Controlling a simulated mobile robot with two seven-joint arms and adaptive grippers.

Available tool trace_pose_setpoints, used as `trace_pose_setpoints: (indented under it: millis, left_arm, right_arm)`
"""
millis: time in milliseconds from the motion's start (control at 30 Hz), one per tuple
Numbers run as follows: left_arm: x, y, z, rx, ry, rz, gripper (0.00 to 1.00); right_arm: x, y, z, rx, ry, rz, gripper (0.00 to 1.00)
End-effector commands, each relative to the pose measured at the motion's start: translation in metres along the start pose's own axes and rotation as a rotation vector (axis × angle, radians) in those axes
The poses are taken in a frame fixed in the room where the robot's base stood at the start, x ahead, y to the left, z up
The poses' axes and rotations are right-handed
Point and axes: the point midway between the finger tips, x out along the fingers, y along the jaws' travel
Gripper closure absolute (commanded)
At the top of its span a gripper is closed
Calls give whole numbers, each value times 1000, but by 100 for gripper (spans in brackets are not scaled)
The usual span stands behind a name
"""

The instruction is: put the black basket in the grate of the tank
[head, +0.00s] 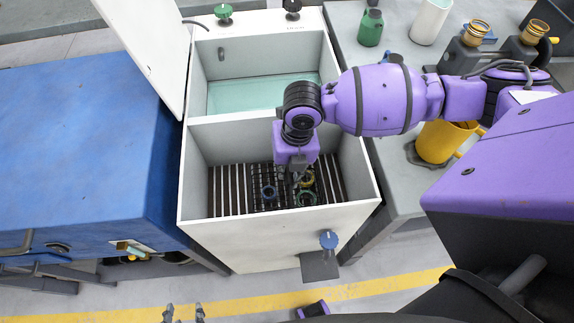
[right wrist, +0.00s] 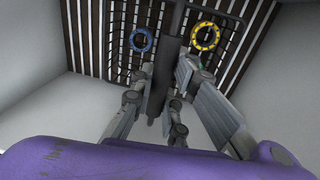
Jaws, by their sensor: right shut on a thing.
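The white tank (head: 240,238) has two compartments. Its near one has a slatted grate (head: 226,190) at the bottom, also seen in the right wrist view (right wrist: 84,40). The black mesh basket (head: 259,178) is inside this compartment, over the grate; I cannot tell whether it touches. It holds a blue ring (head: 269,192), a yellow ring (head: 307,178) and a green ring (head: 306,198). My right gripper (head: 296,176) reaches down into the compartment, shut on the basket's dark handle (right wrist: 163,72). My left gripper (head: 184,312) is empty at the bottom edge, fingertips apart.
The far compartment holds greenish liquid (head: 260,93). A raised white lid (head: 150,45) stands at the tank's left. A blue knob (head: 328,239) sticks out in front.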

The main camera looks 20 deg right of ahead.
Motion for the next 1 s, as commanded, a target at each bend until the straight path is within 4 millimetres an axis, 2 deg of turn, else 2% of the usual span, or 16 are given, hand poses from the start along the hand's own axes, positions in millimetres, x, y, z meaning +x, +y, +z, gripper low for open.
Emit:
trace_pose_setpoints:
  millis: [33, 67, 200, 567, 667, 1000]
  left_arm:
    - [0, 0, 0, 0, 1, 0, 60]
    - [0, 0, 0, 0, 1, 0, 60]
    - [0, 0, 0, 0, 1, 0, 60]
    - [0, 0, -1, 0, 1, 0, 60]
    - [-1, 0, -3, 0, 4, 0, 60]
    - [-3, 1, -11, -2, 14, 2, 60]
  right_arm:
    - [-2, 1, 1, -1, -3, 2, 100]
    - [-1, 0, 0, 0, -1, 0, 84]
    - [-1, 0, 0, 0, -1, 0, 67]
    - [-6, 0, 1, 0, -3, 1, 67]
    - [-19, 0, 2, 0, -4, 1, 67]
    - [-90, 0, 2, 0, -5, 1, 67]
